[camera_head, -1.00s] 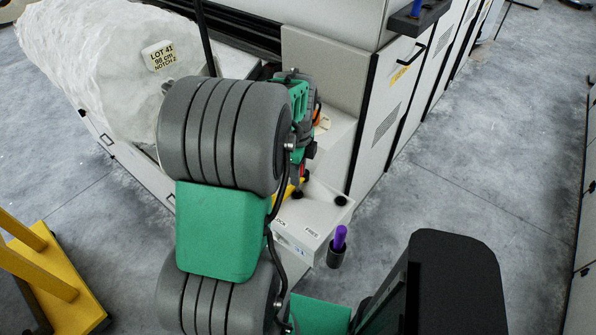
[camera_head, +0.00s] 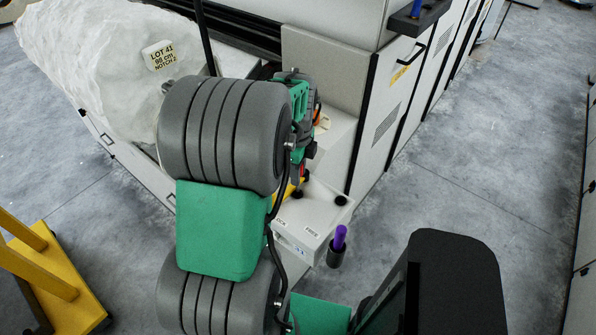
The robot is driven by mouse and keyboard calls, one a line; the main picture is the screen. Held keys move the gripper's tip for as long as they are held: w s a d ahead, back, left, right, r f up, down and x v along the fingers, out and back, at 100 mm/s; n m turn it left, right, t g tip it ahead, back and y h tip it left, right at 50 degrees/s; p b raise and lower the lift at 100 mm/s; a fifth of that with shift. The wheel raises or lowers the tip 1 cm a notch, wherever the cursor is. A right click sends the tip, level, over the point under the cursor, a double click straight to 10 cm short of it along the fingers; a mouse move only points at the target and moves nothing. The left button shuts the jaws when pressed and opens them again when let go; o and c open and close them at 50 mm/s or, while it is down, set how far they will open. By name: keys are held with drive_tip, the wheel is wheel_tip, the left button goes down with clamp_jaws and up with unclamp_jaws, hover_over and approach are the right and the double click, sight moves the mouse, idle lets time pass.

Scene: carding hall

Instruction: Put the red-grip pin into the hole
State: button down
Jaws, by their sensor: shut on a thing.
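My gripper (camera_head: 304,160) is partly hidden behind my own grey and green arm links. It is at the pale machine ledge, pointing down, and is shut on the red-grip pin. Only a small red piece of the pin (camera_head: 303,172) shows, just below the gripper and above a yellow part. The pin's tip and the hole are hidden, so I cannot tell whether the pin is in the hole or above it.
A large fibre roll (camera_head: 90,60) labelled LOT 41 lies left. Grey floor is clear at right.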

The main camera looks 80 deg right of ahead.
drive_tip(key=shift+f, duration=0.1)
drive_tip(key=shift+f+b, duration=0.3)
drive_tip(key=shift+f, duration=0.05)
drive_tip(key=shift+f+b, duration=1.3)
drive_tip(key=shift+f, duration=0.7)
drive_tip(key=shift+r, duration=0.15)
drive_tip(key=shift+r+p, duration=1.65)
drive_tip(key=shift+r, duration=0.4)
drive_tip(key=shift+f+b, duration=1.35)
drive_tip(key=shift+f, duration=0.85)
drive_tip(key=c, duration=1.1)
unclamp_jaws()
drive_tip(key=shift+o, duration=0.2)
